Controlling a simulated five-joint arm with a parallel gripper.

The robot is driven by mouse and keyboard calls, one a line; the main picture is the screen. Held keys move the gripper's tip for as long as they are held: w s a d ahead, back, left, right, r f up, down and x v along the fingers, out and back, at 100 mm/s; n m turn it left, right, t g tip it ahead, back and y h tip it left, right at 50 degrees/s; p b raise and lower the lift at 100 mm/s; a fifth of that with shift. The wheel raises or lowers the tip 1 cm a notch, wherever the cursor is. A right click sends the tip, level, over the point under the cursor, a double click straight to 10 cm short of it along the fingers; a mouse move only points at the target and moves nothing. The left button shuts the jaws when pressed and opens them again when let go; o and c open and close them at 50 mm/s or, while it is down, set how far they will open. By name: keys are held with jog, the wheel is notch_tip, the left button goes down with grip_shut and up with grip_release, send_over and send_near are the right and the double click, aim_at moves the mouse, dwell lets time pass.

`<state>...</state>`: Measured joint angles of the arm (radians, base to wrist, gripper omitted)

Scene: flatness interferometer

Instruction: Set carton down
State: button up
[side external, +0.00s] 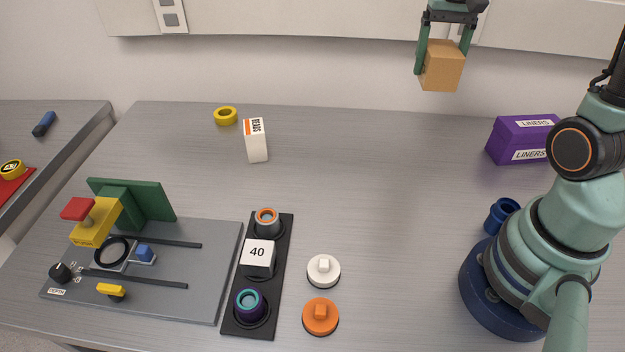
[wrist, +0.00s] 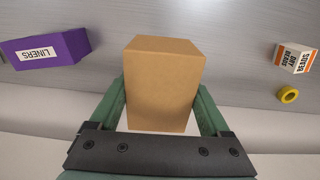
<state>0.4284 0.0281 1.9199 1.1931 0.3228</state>
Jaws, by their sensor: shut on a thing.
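A plain brown carton (side external: 442,66) is held high at the upper right of the side external view, in front of the back wall. My gripper (side external: 444,60) is shut on it, with one green finger on each side. In the wrist view the carton (wrist: 163,85) fills the middle, between the two fingers of my gripper (wrist: 162,100). The carton looks upright and clear of the table. The table surface (side external: 370,170) below it is bare.
A purple LINERS box (side external: 508,140) stands at the right, near a blue cup (side external: 501,214). A white-and-orange beads box (side external: 256,141) and a yellow ring (side external: 226,116) are at the back left. The interferometer plate (side external: 215,270), black rack (side external: 235,318), white cap (side external: 323,271) and orange cap (side external: 320,317) occupy the front.

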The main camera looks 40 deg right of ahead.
jog(key=s+d+f, duration=0.1)
jog(key=s+d, duration=0.3)
jog(key=s, duration=0.3)
jog(key=f, duration=1.9)
jog(key=shift+s+d+f, duration=0.15)
jog(key=shift+d+f, duration=0.1)
jog(key=o, duration=1.2)
jog(key=shift+f, duration=0.1)
jog(key=shift+o, duration=0.2)
